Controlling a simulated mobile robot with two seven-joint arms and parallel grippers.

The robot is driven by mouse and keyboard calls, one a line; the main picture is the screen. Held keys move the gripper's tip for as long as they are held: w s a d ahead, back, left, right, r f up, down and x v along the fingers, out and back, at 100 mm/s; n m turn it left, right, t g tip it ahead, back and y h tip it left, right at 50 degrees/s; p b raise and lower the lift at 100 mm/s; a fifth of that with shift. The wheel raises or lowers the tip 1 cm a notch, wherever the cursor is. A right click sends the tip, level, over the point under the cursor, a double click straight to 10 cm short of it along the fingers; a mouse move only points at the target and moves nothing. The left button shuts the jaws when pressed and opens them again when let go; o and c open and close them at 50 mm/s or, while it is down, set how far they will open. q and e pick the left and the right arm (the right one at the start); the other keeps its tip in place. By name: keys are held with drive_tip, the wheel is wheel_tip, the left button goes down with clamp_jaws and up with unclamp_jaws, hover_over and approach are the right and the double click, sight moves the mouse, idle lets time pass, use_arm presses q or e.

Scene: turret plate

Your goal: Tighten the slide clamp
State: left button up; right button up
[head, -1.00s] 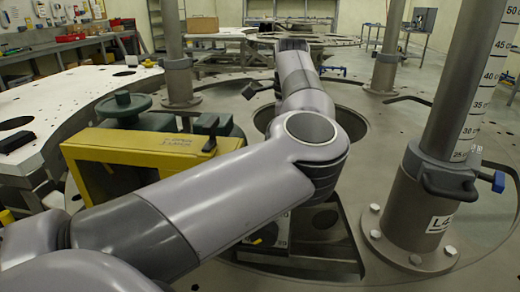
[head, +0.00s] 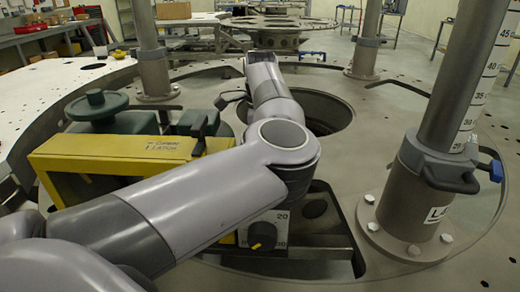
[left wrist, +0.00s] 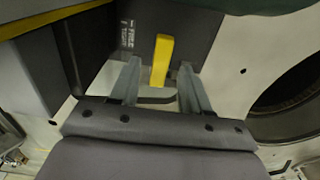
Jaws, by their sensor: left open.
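In the left wrist view, a yellow lever (left wrist: 162,60) stands against a dark panel (left wrist: 125,60) with small white lettering. My left gripper (left wrist: 155,75) is open, with its fingers on either side of the lever and no clear contact. In the head view my left arm reaches past the green and yellow unit (head: 100,155); its gripper is hidden or not distinguishable there. I cannot tell which part is the slide clamp. My right gripper is not in view.
Posts rise at the back and right. Bare plate (head: 385,125) lies between opening and right post.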

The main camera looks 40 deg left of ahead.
use_arm(q)
drive_tip(key=shift+f, duration=1.05)
clamp_jaws()
